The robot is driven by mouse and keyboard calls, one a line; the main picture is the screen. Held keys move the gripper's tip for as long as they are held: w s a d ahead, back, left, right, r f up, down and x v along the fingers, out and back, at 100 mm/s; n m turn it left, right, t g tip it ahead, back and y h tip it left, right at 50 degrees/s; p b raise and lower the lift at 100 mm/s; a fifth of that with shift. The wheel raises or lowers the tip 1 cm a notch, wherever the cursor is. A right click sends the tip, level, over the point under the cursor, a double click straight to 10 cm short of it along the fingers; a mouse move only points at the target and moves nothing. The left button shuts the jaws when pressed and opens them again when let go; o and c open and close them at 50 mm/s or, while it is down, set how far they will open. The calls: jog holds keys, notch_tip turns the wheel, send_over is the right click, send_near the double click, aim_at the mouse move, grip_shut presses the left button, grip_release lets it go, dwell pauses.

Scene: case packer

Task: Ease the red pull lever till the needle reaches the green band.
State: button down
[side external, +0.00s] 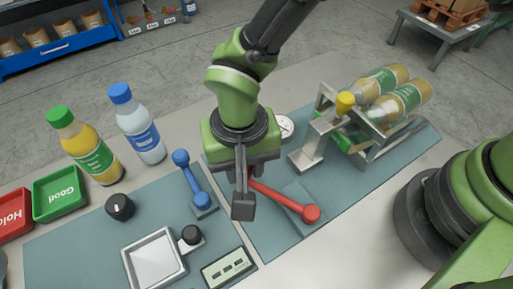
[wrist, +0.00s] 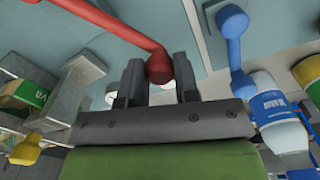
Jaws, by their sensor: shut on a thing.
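The red pull lever (side external: 282,198) runs from its pivot on a grey base plate up and left to my gripper (side external: 243,200). In the wrist view the red ball end of the lever (wrist: 159,68) sits between the two dark fingers of my gripper (wrist: 160,78), which are shut on it. A small white round dial (side external: 286,125) stands just behind my gripper in the side view, partly hidden by it. Its needle and green band are too small to make out.
A blue lever (side external: 190,178) stands left of my gripper. A yellow-knobbed lever (side external: 345,103) and a metal rack (side external: 372,150) with bottles are to the right. A black knob (side external: 120,206), a square tray (side external: 153,262) and two standing bottles are on the left.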

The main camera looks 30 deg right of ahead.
jog(key=c, duration=0.8)
grip_release()
jog(key=shift+c, duration=0.2)
jog(key=shift+r, duration=0.1)
notch_tip(320, 180, up, 10)
